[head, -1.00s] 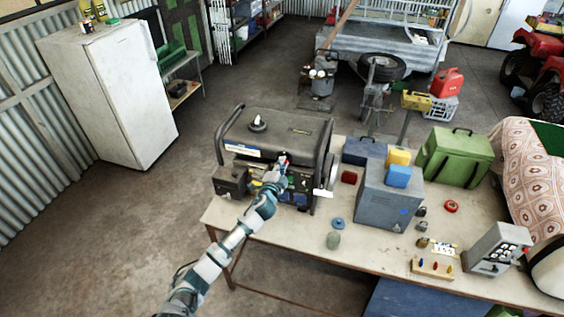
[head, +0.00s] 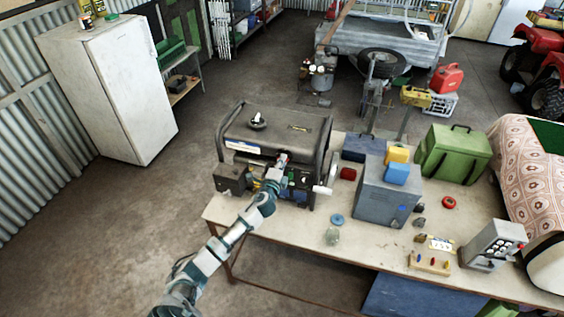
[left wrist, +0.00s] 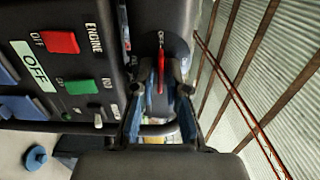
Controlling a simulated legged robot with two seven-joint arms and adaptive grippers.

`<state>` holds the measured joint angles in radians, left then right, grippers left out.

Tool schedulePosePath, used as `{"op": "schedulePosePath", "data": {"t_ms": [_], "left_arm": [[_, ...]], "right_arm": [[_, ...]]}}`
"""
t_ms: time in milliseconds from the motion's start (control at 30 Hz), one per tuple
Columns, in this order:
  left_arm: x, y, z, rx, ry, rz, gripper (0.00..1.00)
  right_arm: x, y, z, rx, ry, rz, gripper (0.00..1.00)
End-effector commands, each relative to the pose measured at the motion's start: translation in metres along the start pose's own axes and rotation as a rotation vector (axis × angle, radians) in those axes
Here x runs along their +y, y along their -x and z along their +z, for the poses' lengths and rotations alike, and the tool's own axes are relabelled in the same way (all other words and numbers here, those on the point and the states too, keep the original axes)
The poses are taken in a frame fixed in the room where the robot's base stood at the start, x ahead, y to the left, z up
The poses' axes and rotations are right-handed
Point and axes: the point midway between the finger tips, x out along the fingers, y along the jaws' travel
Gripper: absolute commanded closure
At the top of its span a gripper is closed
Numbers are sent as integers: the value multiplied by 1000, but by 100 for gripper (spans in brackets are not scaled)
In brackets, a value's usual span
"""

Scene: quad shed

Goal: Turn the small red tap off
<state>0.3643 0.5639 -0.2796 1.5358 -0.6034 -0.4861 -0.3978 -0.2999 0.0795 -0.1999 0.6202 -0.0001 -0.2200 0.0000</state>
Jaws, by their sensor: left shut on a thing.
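The generator (head: 275,130) stands on the left end of the bench. My left gripper (left wrist: 158,82) is shut on the red tap, with a finger on each side of the lever. In the head view my left gripper (head: 280,165) is at the generator's front, and the tap is mostly hidden by it. My right gripper is in neither view.
A generator panel with a red button (left wrist: 62,42), a green button (left wrist: 81,87) and an "OFF" label lies left of the gripper.

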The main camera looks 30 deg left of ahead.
Motion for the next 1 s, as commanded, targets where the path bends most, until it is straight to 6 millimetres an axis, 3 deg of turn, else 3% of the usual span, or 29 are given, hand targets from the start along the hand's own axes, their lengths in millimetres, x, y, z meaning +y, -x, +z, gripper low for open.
{"op": "schedulePosePath", "data": {"t_ms": [167, 200, 300, 667, 1000], "left_arm": [[7, 2, -2, 3, 0, 12, 100], [7, 2, -2, 3, 0, 12, 84], [7, 1, -2, 3, 1, 11, 65], [3, 7, 0, 2, 1, 5, 65], [6, 76, 0, 4, 1, 9, 65]], "right_arm": [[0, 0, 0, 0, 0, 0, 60], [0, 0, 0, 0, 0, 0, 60], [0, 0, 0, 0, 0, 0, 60], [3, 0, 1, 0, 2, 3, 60], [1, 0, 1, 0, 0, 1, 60]]}}
